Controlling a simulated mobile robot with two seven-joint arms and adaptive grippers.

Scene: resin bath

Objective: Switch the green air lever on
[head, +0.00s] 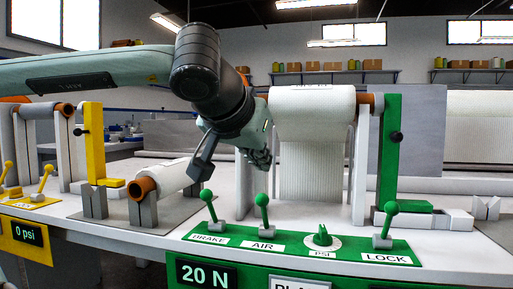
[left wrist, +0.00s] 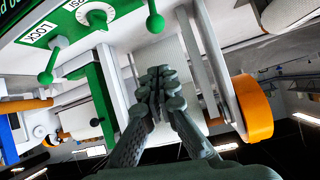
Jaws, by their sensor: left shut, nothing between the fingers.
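The green air lever (head: 262,199) stands on the green panel behind the AIR label, its ball knob up and its stem leaning slightly left. It also shows in the left wrist view (left wrist: 155,22), at the top. My left gripper (head: 262,160) is above and a little behind the lever's knob, apart from it, in front of the white roll. In the left wrist view my left gripper (left wrist: 160,85) has its fingers together with nothing between them. My right gripper is not in view.
The green brake lever (head: 207,196) stands left of the air lever. The PSI knob (head: 322,237) and the lock lever (head: 391,208) are to its right. A white roll (head: 312,112) hangs behind. A smaller roll with an orange core (head: 143,188) lies at left.

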